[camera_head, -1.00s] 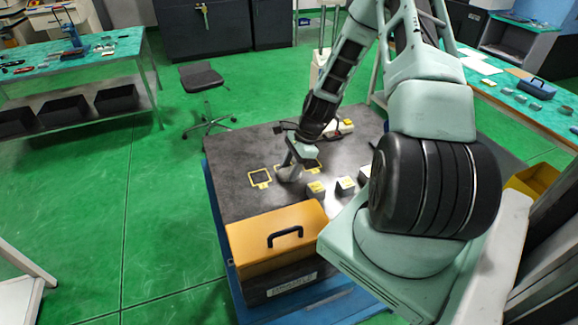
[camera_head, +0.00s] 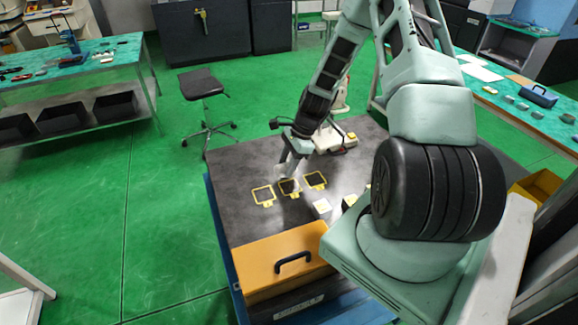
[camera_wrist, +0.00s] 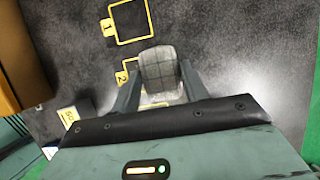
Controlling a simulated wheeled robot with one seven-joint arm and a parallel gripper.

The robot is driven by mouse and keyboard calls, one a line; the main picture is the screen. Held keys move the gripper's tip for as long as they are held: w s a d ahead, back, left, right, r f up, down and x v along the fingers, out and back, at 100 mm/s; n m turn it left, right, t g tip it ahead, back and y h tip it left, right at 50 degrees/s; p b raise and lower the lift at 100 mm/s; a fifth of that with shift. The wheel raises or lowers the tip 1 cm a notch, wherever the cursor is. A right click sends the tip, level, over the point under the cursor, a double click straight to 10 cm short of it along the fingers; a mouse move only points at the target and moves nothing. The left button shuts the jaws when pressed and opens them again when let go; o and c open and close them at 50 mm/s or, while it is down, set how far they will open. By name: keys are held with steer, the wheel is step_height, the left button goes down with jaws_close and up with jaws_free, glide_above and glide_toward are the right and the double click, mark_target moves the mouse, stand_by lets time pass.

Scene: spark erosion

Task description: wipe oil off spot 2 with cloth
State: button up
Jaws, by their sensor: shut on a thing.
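My gripper (camera_wrist: 160,85) is shut on a grey checked cloth (camera_wrist: 161,68), which shows between the fingers in the wrist view. Spot 2 (camera_wrist: 124,72), a yellow frame with a "2" tab, lies beside and partly behind the cloth; much of it is hidden. Spot 1 (camera_wrist: 133,20) is the whole yellow frame above it. In the head view, my gripper (camera_head: 287,167) is just behind the middle frame (camera_head: 290,188) of three on the dark table top. I cannot tell whether the cloth touches the surface, or whether oil is on spot 2.
An orange box (camera_head: 285,262) with a black handle stands at the table's front. Small blocks (camera_head: 322,208) lie right of the frames. A white device (camera_head: 335,138) stands at the back. The dark table top (camera_head: 235,170) left of the frames is clear.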

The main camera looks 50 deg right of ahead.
steer(key=shift+r+p, duration=1.6)
steer(key=shift+r, duration=0.9)
steer(key=shift+d, duration=0.1)
